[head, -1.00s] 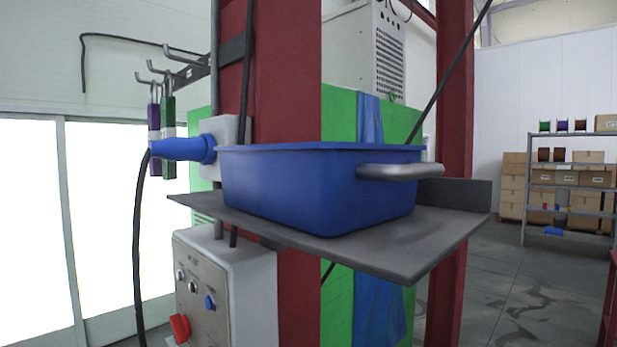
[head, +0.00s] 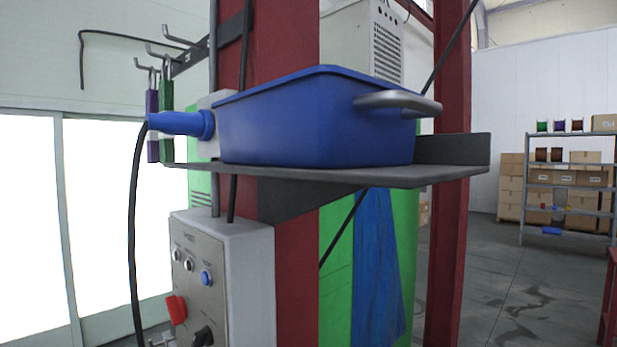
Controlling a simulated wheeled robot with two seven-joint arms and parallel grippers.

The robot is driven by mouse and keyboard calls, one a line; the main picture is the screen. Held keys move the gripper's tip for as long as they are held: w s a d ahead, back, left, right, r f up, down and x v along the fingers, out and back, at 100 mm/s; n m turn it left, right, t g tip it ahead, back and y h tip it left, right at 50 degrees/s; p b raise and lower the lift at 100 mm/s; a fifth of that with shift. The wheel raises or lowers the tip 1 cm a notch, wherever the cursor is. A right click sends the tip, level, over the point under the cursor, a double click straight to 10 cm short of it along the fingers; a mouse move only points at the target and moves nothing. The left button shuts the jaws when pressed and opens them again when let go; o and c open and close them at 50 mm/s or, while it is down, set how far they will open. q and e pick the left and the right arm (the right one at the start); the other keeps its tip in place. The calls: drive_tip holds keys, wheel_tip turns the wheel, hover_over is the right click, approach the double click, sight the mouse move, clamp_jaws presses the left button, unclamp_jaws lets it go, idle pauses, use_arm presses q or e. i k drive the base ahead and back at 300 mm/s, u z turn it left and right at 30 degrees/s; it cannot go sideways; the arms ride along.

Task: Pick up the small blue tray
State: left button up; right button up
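The small blue tray (head: 310,125) sits on a grey metal shelf (head: 440,176) fixed to a red post. It is seen from slightly below, so its inside is hidden. A grey handle (head: 397,101) sticks out from its right end. The tray appears to rest flat on the shelf. Neither of my grippers is in view.
A control box (head: 215,280) with buttons and a red switch stands below the shelf. A blue plug (head: 180,123) with a black cable is left of the tray. A second red post (head: 452,230) rises at the right. Shelving with cartons (head: 570,185) stands far right.

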sight(322, 117)
drive_tip(key=u, duration=1.35)
drive_tip(key=k, duration=1.95)
drive_tip(key=z, duration=0.9)
